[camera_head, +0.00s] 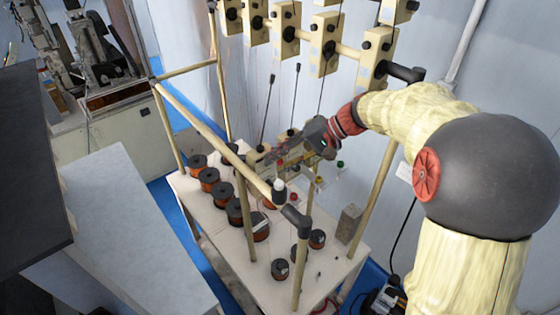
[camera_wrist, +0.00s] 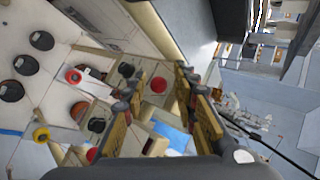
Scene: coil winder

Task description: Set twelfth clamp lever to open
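The coil winder has a cream tube frame (camera_head: 215,130) with cream clamp blocks (camera_head: 324,45) carrying dark knobs along its upper rail. Thin dark lever-like rods (camera_head: 296,92) stand behind my gripper; I cannot tell which lever is the twelfth. My gripper (camera_head: 262,161) is inside the frame, above the white table and near the spools. In the wrist view my gripper (camera_wrist: 157,82) has its two fingers spread, with nothing held between them. A red round part (camera_wrist: 158,85) shows beyond the gap. My gripper hides part of the parts behind it.
Dark and copper spools (camera_head: 222,193) stand on the white winder table (camera_head: 215,238). The frame's front rail and black corner joint (camera_head: 296,220) are close to my arm. A grey block (camera_head: 348,222) stands at the table's right. A pale bench (camera_head: 135,235) is at left.

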